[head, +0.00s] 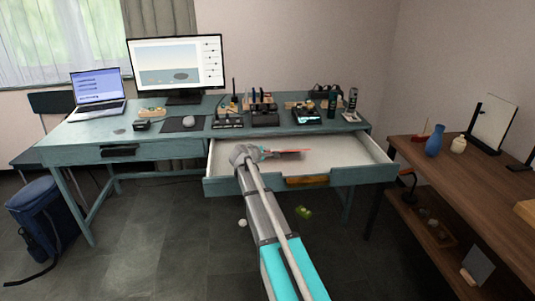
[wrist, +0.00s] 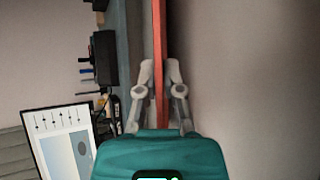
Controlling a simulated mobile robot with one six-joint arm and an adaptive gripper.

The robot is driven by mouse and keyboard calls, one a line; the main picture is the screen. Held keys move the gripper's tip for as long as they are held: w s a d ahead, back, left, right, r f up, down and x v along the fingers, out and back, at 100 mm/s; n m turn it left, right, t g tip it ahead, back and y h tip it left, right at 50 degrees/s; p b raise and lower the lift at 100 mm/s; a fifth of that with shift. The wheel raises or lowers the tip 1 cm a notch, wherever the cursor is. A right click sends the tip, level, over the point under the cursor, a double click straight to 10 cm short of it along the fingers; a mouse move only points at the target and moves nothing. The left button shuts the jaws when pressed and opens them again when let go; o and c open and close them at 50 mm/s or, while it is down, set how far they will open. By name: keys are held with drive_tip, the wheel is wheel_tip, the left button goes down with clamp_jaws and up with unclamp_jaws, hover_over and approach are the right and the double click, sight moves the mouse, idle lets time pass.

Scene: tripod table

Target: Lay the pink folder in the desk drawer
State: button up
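The desk drawer (head: 345,152) on the right side of the teal desk (head: 80,142) is pulled open, with a pale, bare-looking interior. My gripper (head: 272,153) is over the drawer's left half. It is shut on the pink folder (head: 292,151), which shows as a thin reddish strip, roughly level, pointing right from the fingers. In the wrist view my gripper (wrist: 159,78) has a finger on each side of the folder (wrist: 160,40), seen edge-on. I cannot tell whether the folder touches the drawer floor. My arm hides part of the drawer front.
A laptop (head: 98,88), a monitor (head: 176,62) and several small items stand on the desktop behind the drawer. A wooden shelf unit (head: 470,185) with a blue vase (head: 434,140) stands at right. A small green object (head: 303,212) lies on the floor.

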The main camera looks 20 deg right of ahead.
drive_tip(key=o, duration=0.4)
drive_tip(key=shift+o, duration=0.2)
drive_tip(key=shift+s+r, duration=0.1)
drive_tip(key=s+r+t+p, duration=0.3)
drive_tip(key=s+r+p, duration=0.1)
drive_tip(key=r+p, duration=0.7)
drive_tip(key=s+d+r+t+y+p, duration=0.1)
drive_tip(key=s+r+t+p, duration=0.2)
drive_tip(key=r+p, duration=0.9)
drive_tip(key=shift+s+d+r+n+t, duration=0.3)
drive_tip(key=shift+s+r+n, duration=0.1)
drive_tip(key=shift+r, duration=2.6)
